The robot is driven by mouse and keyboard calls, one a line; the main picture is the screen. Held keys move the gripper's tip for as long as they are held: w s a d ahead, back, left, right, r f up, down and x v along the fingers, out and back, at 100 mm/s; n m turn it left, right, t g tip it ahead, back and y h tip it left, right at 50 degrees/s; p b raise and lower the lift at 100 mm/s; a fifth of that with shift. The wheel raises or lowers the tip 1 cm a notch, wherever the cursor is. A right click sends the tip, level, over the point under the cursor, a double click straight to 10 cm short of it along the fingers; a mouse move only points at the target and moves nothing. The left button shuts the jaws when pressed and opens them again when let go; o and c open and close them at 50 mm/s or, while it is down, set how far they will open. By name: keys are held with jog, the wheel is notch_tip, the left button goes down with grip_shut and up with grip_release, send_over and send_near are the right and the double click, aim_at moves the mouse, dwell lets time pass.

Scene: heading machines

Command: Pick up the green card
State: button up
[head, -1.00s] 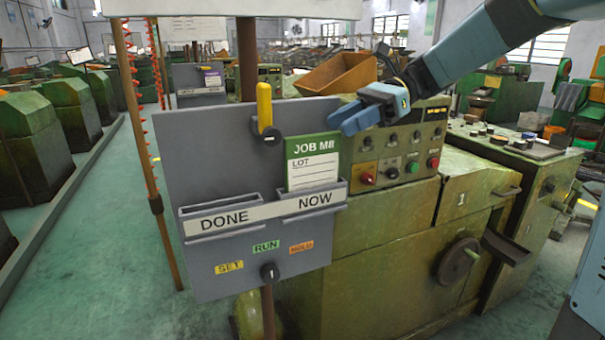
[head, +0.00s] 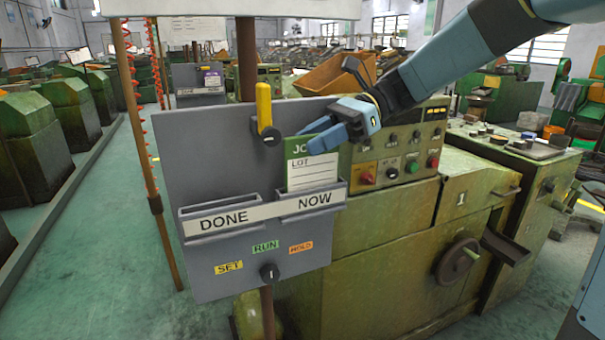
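The green card (head: 300,178) stands upright in the NOW pocket (head: 314,203) on the right of a grey board. It has a green top band and a white lower part with the word LOT. The fingers look spread a little apart. I cannot tell whether they touch the card. The DONE pocket (head: 228,222) on the left shows no card.
A yellow handle (head: 264,108) sticks out of the board just left of the card. SET, RUN and HOLD labels and a black knob (head: 269,272) are below the pockets. A green machine with a button panel (head: 398,150) stands behind and right.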

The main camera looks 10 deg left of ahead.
grip_shut()
jog(key=shift+r, duration=0.1)
dwell(0.5)
